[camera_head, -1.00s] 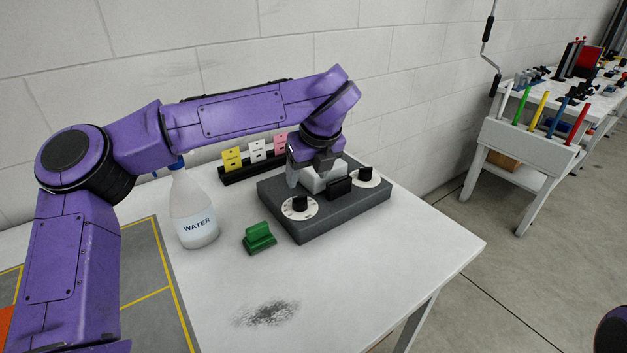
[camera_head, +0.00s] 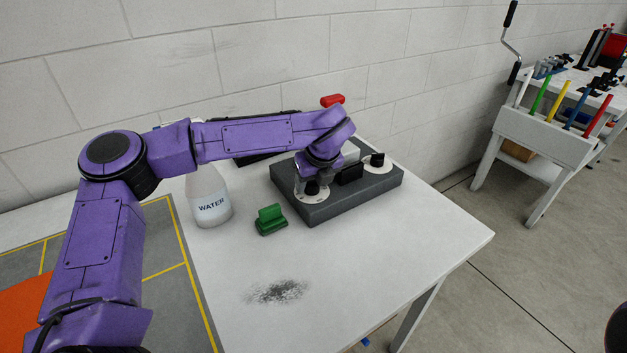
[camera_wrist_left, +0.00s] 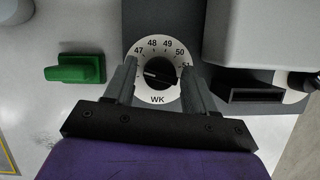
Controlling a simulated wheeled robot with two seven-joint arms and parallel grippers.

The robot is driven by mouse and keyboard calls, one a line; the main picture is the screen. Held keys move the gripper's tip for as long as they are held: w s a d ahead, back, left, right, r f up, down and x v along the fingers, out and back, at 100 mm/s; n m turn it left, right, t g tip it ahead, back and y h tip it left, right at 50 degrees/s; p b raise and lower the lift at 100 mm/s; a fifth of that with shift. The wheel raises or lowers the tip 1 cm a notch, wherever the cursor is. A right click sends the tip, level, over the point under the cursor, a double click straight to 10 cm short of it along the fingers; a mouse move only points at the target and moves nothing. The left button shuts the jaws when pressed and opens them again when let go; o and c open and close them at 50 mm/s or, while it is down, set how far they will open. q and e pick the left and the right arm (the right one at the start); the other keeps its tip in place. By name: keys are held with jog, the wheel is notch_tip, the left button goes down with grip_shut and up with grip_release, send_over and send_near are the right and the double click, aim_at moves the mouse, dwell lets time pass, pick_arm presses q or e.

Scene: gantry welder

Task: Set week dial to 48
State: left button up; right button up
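The week dial (camera_wrist_left: 157,98) is a white disc marked WK, with numbers 47 to 51 visible along its upper edge in the left wrist view. Its black knob (camera_wrist_left: 160,72) has a white line on its left part, pointing left, below the 47. In the head view the dial (camera_head: 312,197) is at the near left corner of the dark grey base (camera_head: 345,204). My left gripper (camera_wrist_left: 158,68) is open, with one finger on each side of the knob and small gaps visible. It also shows over the dial in the head view (camera_head: 311,186). My right gripper is out of view.
A second dial (camera_head: 378,166) and a black slotted block (camera_head: 350,173) are on the base. A green block (camera_head: 270,220) and a water bottle (camera_head: 210,200) stand to the left. A red object (camera_head: 332,100) shows behind my arm. The table's front is clear.

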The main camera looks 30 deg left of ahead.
pick_arm(q)
jog(key=c, duration=0.7)
jog(key=shift+m, duration=0.3)
jog(key=shift+a+m+t+h+b, duration=0.1)
jog(key=shift+m+t+h+b, duration=0.25)
jog(key=shift+m, duration=0.55)
jog(key=m+h, duration=0.1)
jog(key=m, duration=0.1)
jog(key=shift+s+m+t, duration=0.1)
jog(key=shift+m+t, duration=0.15)
jog(key=shift+m, duration=0.05)
jog(key=m+h+p, duration=0.1)
jog(key=m, duration=0.2)
jog(key=shift+a+r+p, duration=0.1)
jog(key=shift+r+p, duration=0.05)
jog(key=shift+p, duration=0.2)
jog(key=shift+a+m+h+p, duration=0.1)
jog(key=shift+m+h+p, duration=0.85)
jog(key=shift+m, duration=0.95)
jog(key=shift+f, duration=0.2)
